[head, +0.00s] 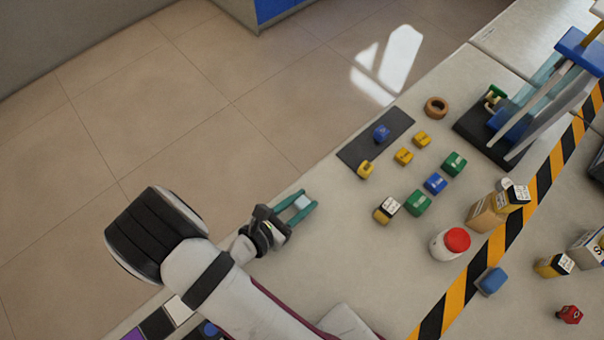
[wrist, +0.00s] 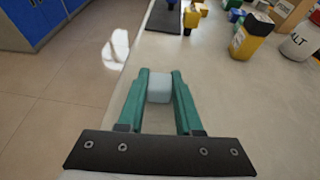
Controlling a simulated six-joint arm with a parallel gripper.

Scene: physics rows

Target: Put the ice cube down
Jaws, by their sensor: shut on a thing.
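The ice cube (head: 302,202) is a small pale block held between the teal fingers of my gripper (head: 304,204). In the wrist view the ice cube (wrist: 159,88) sits at the fingertips, with both fingers of my gripper (wrist: 160,84) against its sides. The gripper is over the table's left edge area in the head view. I cannot tell how high the cube is above the table, or whether it touches it.
A red-topped white jar (head: 450,244) is farther right. Table surface (head: 345,230) around the gripper is bare.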

